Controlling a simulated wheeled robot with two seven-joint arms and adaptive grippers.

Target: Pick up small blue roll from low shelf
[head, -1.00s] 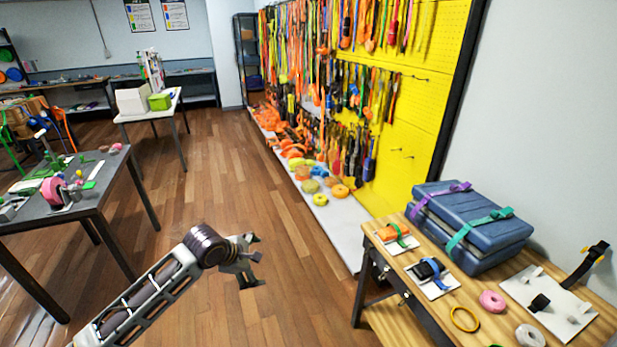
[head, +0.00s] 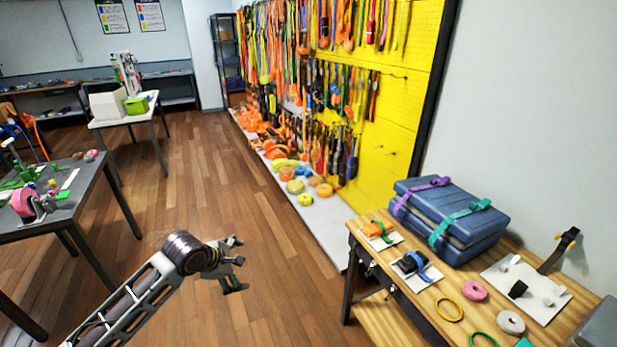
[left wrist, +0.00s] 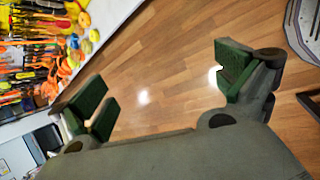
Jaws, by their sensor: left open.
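My left gripper (head: 232,264) is open and empty above the wooden floor in the head view. In the left wrist view its two green-padded fingers (left wrist: 160,95) stand wide apart with only floor between them. The low white shelf (head: 322,222) runs along the foot of the yellow strap wall, ahead and to the right of the gripper. Several orange and yellow rolls (head: 304,199) lie on it. In the left wrist view a small bluish spot (left wrist: 73,41) shows among the rolls. My right gripper is not in view.
A wooden table (head: 411,296) at the right holds a blue case (head: 452,218) with straps, plus pink and white rolls. A dark table (head: 85,226) stands at the left. A white table (head: 130,114) is farther back. The floor between them is clear.

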